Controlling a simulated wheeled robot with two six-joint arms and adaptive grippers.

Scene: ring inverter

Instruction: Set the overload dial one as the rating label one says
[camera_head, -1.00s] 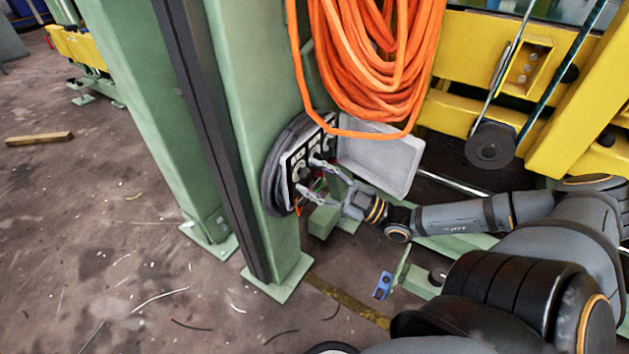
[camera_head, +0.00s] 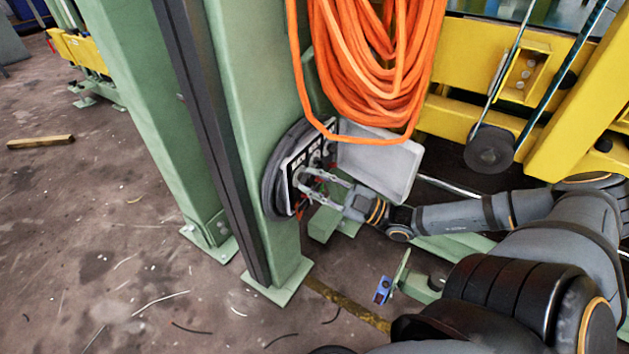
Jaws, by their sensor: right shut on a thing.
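A control box with a dark round rim and a pale front panel (camera_head: 292,166) is mounted on the green post, its lid (camera_head: 385,164) swung open to the right. The panel carries small labels and dark dials, too small to read or tell apart. My right gripper (camera_head: 306,181) is at the lower part of the panel, its fingers closed on a dial there. The fingers hide most of that dial and its setting. My left gripper is not in view.
A thick coil of orange cable (camera_head: 375,70) hangs just above the box and lid. The green post (camera_head: 250,130) stands to the left. A yellow frame (camera_head: 470,110) is at the right. Red wires hang below the panel.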

